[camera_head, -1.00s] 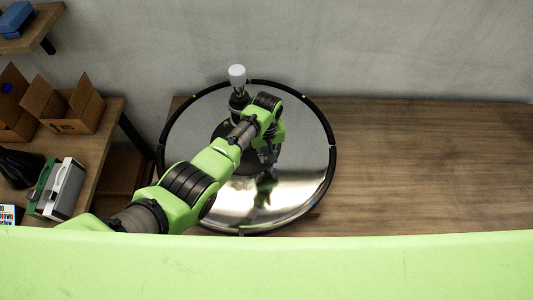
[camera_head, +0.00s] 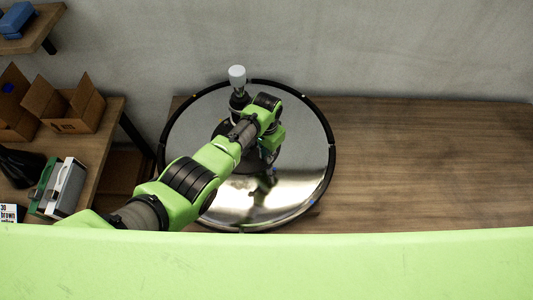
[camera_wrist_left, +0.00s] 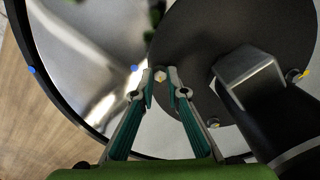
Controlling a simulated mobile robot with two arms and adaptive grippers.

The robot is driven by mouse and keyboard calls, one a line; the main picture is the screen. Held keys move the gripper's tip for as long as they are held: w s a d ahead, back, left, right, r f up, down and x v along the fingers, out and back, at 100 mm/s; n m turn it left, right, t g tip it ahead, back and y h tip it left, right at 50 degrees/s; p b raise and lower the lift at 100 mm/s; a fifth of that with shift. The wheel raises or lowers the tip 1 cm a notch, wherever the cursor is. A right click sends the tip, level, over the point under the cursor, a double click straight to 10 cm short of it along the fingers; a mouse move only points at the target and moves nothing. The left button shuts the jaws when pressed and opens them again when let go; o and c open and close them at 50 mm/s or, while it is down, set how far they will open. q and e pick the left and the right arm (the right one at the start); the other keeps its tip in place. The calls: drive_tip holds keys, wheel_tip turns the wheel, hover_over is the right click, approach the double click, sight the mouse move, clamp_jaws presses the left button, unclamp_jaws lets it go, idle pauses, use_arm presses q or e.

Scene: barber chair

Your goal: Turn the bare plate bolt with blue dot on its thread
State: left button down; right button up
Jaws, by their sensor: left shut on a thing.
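The bolt (camera_wrist_left: 160,76) has a pale hex head at the edge of the round black plate (camera_wrist_left: 225,30). A blue dot (camera_wrist_left: 134,68) lies beside it on the shiny base in the left wrist view. My left gripper (camera_wrist_left: 161,74) is shut on this bolt, one fingertip on each side. In the head view my left gripper (camera_head: 268,155) reaches down over the shiny round base (camera_head: 235,205); the bolt is too small to make out there. My right gripper is not in view.
Other plate bolts (camera_wrist_left: 213,123) show in the wrist view, one near a yellow dot (camera_wrist_left: 306,73). A dark post with a white top (camera_head: 237,77) stands behind my left arm. Another blue dot (camera_wrist_left: 31,69) marks the black rim.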

use_arm(q)
drive_tip(key=m, duration=0.6)
drive_tip(key=shift+f, duration=0.1)
drive_tip(key=m, duration=0.7)
idle(0.4)
drive_tip(key=c, duration=2)
unclamp_jaws()
wheel_tip(320, 180, up, 12)
drive_tip(key=shift+r, duration=0.1)
